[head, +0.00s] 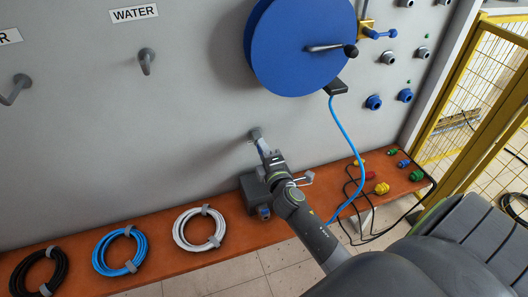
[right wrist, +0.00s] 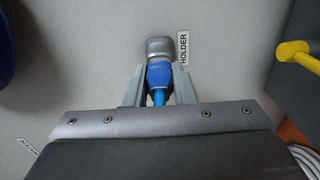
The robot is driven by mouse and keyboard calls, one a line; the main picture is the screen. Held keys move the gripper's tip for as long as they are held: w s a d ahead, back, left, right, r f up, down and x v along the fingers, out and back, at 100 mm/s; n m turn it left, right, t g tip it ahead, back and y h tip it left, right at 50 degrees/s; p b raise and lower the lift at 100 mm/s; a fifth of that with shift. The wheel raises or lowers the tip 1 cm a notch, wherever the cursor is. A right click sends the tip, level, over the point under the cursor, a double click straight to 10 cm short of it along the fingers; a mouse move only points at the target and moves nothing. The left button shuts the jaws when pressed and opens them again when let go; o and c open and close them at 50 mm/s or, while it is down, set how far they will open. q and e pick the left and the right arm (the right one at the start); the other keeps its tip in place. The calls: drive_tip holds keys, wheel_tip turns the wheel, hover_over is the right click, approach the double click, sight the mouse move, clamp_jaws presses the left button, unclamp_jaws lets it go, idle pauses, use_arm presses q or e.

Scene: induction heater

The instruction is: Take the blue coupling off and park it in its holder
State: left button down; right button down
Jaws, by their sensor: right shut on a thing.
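The blue coupling (right wrist: 158,74) is between the two grey fingers of my right gripper (right wrist: 159,82), which is shut on it. A blue hose trails back from the coupling between the fingers. The coupling's front end meets the grey round holder (right wrist: 158,49) on the wall, beside a HOLDER label (right wrist: 183,47); how deep it sits inside cannot be told. In the head view, my right gripper (head: 264,152) is at the grey holder (head: 255,133), low on the wall; the gripper mostly hides the coupling there. My left gripper is not in view.
A big blue reel (head: 295,45) with a crank hangs above, its blue hose (head: 350,140) running down past the orange bench (head: 225,262). Black, blue and white hose coils lie on the bench. Several wall ports and a yellow fence (head: 460,110) are at right.

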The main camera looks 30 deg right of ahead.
drive_tip(key=shift+w, duration=0.25)
drive_tip(key=c, duration=1.1)
unclamp_jaws()
drive_tip(key=shift+c, duration=0.2)
drive_tip(key=shift+s, duration=0.1)
drive_tip(key=b+v, duration=0.1)
drive_tip(key=v, duration=1.6)
drive_tip(key=shift+b, duration=0.3)
drive_tip(key=shift+s, duration=0.1)
